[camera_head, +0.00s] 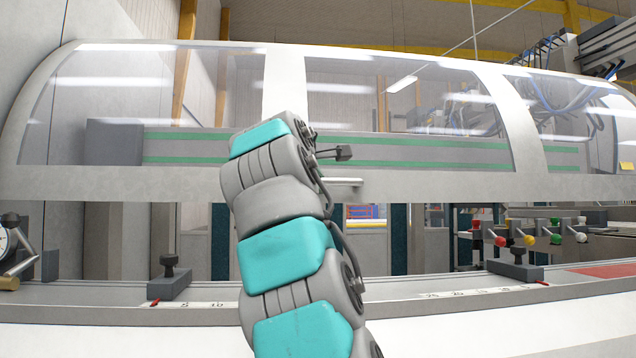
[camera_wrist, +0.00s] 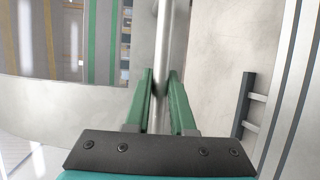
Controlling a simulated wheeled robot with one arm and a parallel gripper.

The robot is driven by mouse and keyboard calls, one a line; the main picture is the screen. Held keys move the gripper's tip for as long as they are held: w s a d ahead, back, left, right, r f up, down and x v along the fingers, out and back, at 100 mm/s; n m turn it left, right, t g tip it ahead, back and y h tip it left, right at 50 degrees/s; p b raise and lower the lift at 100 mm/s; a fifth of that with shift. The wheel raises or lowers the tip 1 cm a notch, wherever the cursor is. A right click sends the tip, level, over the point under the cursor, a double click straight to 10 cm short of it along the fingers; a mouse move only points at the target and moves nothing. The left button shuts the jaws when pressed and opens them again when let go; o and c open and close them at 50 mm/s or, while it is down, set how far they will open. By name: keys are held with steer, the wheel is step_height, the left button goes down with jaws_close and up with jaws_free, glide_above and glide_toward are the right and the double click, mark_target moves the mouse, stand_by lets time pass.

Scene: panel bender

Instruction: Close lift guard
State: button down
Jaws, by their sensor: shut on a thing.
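The lift guard (camera_head: 420,182) is a large white curved frame with clear windows. It stands raised, with an open gap between its lower edge and the machine bed. A pale bar handle (camera_head: 347,182) sticks out at its lower edge, just right of my arm. In the wrist view the handle (camera_wrist: 164,45) is a round metal bar running down between the green fingers of my gripper (camera_wrist: 160,100). The fingers are shut on the bar. In the head view my arm hides part of the guard, and my gripper's fingers cannot be made out there.
Below the guard lies the machine bed (camera_head: 440,308) with a scale strip and dark clamp stops (camera_head: 170,280). Levers with coloured knobs (camera_head: 528,239) stand at the right. A dial gauge (camera_head: 8,240) is at the far left. The gap under the guard looks mostly open.

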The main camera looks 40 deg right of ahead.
step_height(320, 180, down, 15)
steer(key=b, duration=0.8)
steer(key=shift+b, duration=0.4)
steer(key=shift+f, duration=0.95)
steer(key=shift+f, duration=0.1)
steer(key=c, duration=0.9)
jaws_free()
steer(key=shift+o, duration=0.7)
steer(key=shift+r, duration=0.2)
steer(key=shift+v, duration=0.85)
steer(key=v, duration=0.6)
steer(key=shift+a, duration=0.15)
